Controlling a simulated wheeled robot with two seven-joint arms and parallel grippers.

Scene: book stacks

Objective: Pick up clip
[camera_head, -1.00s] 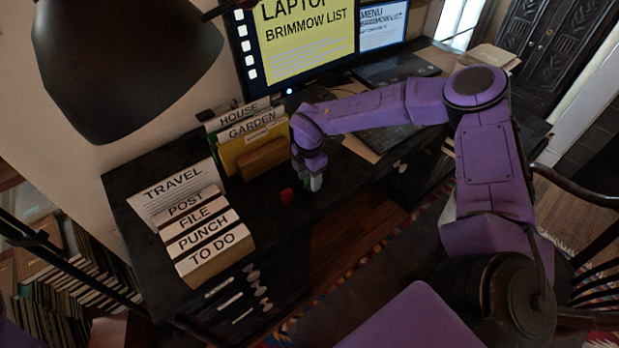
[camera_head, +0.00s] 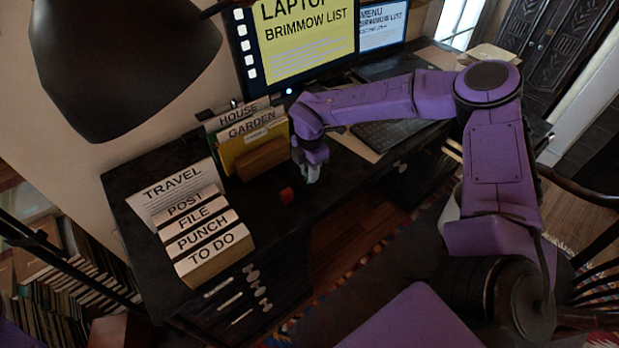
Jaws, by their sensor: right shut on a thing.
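My right gripper (camera_head: 312,174) points down over the dark desk (camera_head: 310,198), just right of the wooden file holder. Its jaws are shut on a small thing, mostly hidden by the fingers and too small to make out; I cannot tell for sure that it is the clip. A small red object (camera_head: 286,194) stands on the desk to the left of the gripper, apart from it. My left gripper does not show.
Folders in a wooden holder (camera_head: 262,158) stand close behind the gripper. Labelled paper trays (camera_head: 205,240) are at the left. A monitor (camera_head: 305,40), a keyboard (camera_head: 385,132) and a black lamp (camera_head: 125,70) border the desk. The desk's front edge is near.

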